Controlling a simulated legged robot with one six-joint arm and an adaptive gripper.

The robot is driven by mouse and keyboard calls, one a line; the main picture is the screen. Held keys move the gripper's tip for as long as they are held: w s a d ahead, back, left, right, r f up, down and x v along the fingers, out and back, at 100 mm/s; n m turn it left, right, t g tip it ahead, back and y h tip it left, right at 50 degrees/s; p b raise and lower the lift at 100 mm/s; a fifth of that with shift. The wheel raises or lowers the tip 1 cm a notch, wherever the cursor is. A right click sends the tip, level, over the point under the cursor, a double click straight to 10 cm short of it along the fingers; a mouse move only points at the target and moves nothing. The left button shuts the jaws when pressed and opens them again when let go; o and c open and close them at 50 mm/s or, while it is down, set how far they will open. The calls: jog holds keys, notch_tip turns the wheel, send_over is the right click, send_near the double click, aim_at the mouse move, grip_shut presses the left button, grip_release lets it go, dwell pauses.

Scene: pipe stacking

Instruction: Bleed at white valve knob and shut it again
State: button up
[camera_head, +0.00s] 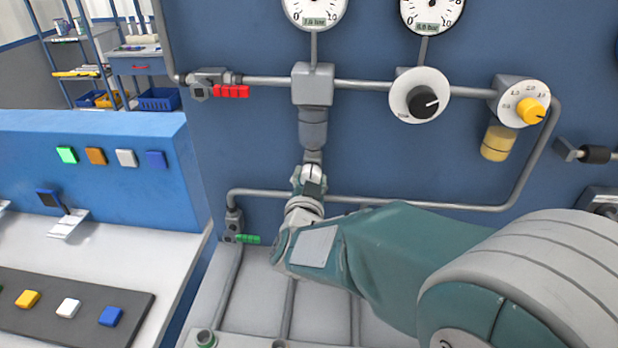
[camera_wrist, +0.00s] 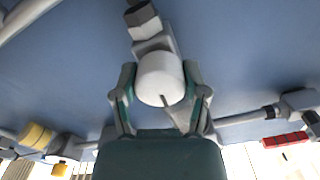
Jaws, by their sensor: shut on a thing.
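The white valve knob (camera_wrist: 160,78) is in the middle of the wrist view, below a grey fitting on the blue panel. My gripper (camera_wrist: 160,92) has one finger on each side of it and is shut on it. A dark mark line shows on the knob's near edge. In the head view the white knob (camera_head: 311,173) shows only in part, under the grey vertical fitting (camera_head: 313,128). My gripper (camera_head: 309,186) and arm cover the rest of it.
Two round gauges (camera_head: 315,10) sit above. A black knob on a white dial (camera_head: 422,101) and a yellow knob (camera_head: 530,110) are to the right. A red handle (camera_head: 231,91) is upper left, a green handle (camera_head: 248,239) lower left. Pipes run close around my gripper.

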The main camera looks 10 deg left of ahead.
jog(key=m, duration=0.4)
jog(key=shift+r, duration=0.3)
jog(key=m, duration=0.4)
jog(key=shift+m, duration=0.4)
jog(key=m, duration=0.5)
jog(key=shift+f, duration=0.1)
jog(key=shift+d+f+m, duration=0.15)
jog(key=shift+m, duration=1.45)
jog(key=shift+f, duration=0.15)
jog(key=o, duration=1.1)
jog(key=shift+d, duration=0.15)
jog(key=shift+o, duration=0.2)
jog(key=shift+a, duration=0.2)
